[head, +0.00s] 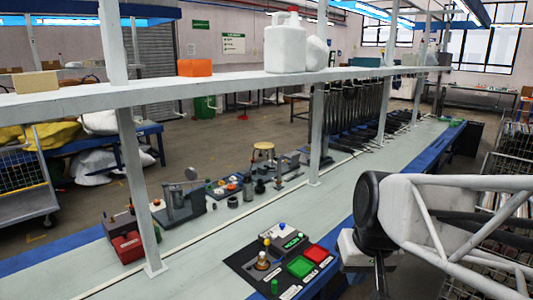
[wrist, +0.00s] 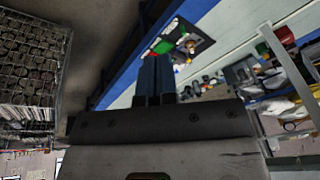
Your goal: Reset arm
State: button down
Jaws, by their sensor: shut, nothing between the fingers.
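My gripper (wrist: 155,62) shows in the wrist view with its two dark fingers side by side, shut and empty. In the head view my white and black arm (head: 410,215) reaches in from the right, beside the workbench edge. A black board (head: 240,262) lies on the bench left of the arm. It carries a green tray (head: 300,266), a red tray (head: 316,253) and several small knobs or parts. The board also shows beyond the fingertips in the wrist view (wrist: 203,45), apart from them.
The long pale workbench (head: 200,268) has a blue front edge. A shelf (head: 230,86) on posts spans above it, with a white jug (head: 284,45) and an orange box (head: 195,68). Metal fixtures (head: 180,200) stand behind. Wire crates (wrist: 30,70) stand on the floor beside the bench.

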jog(key=s+d+f+h, duration=0.1)
jog(key=s+d+f, duration=0.1)
jog(key=s, duration=0.5)
jog(key=shift+s+m, duration=0.3)
jog(key=shift+s, duration=0.1)
dwell(3.6)
